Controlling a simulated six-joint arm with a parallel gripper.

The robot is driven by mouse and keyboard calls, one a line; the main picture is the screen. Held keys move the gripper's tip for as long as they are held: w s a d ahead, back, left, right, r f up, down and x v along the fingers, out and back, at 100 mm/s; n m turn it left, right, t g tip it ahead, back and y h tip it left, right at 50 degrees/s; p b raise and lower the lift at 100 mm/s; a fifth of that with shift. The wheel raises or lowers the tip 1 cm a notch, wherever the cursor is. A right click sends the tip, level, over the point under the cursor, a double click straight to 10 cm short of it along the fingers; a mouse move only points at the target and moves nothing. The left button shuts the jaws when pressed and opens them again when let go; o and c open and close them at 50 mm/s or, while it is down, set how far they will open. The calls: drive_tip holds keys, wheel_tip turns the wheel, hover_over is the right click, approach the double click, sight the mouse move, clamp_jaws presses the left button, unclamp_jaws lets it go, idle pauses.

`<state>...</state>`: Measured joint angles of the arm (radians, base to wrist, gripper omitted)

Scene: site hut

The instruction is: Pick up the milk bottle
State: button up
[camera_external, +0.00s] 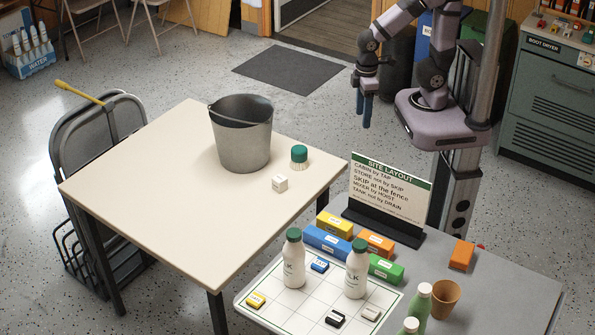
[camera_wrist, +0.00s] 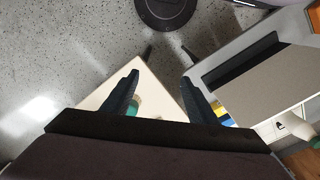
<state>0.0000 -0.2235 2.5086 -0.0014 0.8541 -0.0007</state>
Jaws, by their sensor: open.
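Two white milk bottles with green caps, a left one (camera_external: 293,262) and a right one (camera_external: 356,272), stand upright on the white gridded board (camera_external: 262,292). Dark letters on their labels are partly readable. My gripper (camera_external: 364,124) hangs high at the upper middle, beyond the cream table's far right corner and well away from both bottles. It is open and empty; its two dark fingers show apart in the wrist view (camera_wrist: 158,80).
A sign (camera_external: 390,190) and colored blocks (camera_external: 326,240) stand behind the bottles. Pale green bottles (camera_external: 417,303) and a brown cup (camera_external: 446,299) stand right.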

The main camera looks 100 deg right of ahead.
drive_tip(key=w+a+n+t+y+b, duration=0.1)
drive_tip(key=w+a+t+b, duration=0.1)
drive_tip(key=w+a, duration=0.35)
drive_tip(key=w+a+n+t+b, duration=0.1)
drive_tip(key=w+a+t, duration=0.1)
drive_tip(key=w, duration=0.6)
drive_tip(key=n+t+y+b, duration=0.5)
drive_tip(key=t+y+b, duration=0.4)
drive_tip(key=t, duration=0.2)
hover_over(290, 238)
drive_tip(key=s+d, duration=0.2)
drive_tip(key=shift+d+r, duration=0.1)
drive_tip(key=shift+r, duration=0.25)
wheel_tip(290, 238, down, 7)
drive_tip(key=shift+f, duration=0.2)
drive_tip(key=shift+x, duration=2.55)
